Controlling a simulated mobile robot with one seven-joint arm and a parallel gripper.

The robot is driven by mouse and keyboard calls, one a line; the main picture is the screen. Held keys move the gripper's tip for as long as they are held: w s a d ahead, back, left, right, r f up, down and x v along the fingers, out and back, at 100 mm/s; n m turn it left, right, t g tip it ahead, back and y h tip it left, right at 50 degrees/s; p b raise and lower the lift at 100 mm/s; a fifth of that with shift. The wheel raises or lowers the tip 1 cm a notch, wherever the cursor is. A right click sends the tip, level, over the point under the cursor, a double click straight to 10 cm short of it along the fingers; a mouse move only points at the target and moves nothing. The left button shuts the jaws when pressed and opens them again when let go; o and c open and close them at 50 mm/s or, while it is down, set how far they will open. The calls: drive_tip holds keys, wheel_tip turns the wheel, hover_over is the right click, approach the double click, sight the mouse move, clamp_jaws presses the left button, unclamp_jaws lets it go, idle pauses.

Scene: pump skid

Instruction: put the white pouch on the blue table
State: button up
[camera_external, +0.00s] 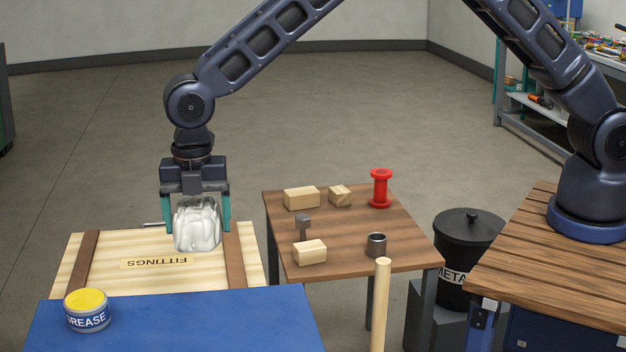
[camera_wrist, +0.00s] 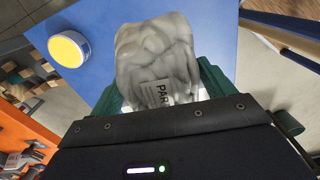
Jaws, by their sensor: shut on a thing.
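The white pouch (camera_external: 197,225) is a crumpled bag held between the green fingers of my gripper (camera_external: 196,212). In the external view it hangs in front of the wooden fittings crate lid, upright. In the wrist view the pouch (camera_wrist: 158,62) shows a label with the letters PAR and fills the space between the fingers (camera_wrist: 160,95). The blue table (camera_external: 180,322) is at the bottom left of the external view, nearer the camera than the pouch. In the wrist view the blue table (camera_wrist: 110,28) lies behind and below the pouch. I cannot tell the exact height of the pouch.
A grease tin (camera_external: 87,310) with a yellow lid stands at the blue table's left end; the table's middle and right are clear. The fittings crate (camera_external: 110,250) is behind it. A brown table (camera_external: 345,235) with wooden blocks and a red spool (camera_external: 380,188) stands to the right.

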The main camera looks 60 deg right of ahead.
sight(195, 231)
drive_tip(key=a, duration=0.1)
drive_tip(key=s+a, duration=0.1)
drive_tip(key=s, duration=0.1)
drive_tip(key=shift+s+a+r+n, duration=0.15)
drive_tip(key=shift+a+r+n, duration=0.1)
drive_tip(key=shift+a+n, duration=0.15)
drive_tip(key=shift+s+a, duration=0.25)
drive_tip(key=shift+a+f, duration=0.1)
drive_tip(key=shift+f, duration=0.35)
wheel_tip(195, 231, down, 19)
drive_tip(key=shift+f, duration=0.15)
drive_tip(key=o, duration=0.9)
drive_tip(key=shift+o, duration=0.2)
wheel_tip(195, 231, up, 12)
drive_tip(key=shift+r, duration=0.2)
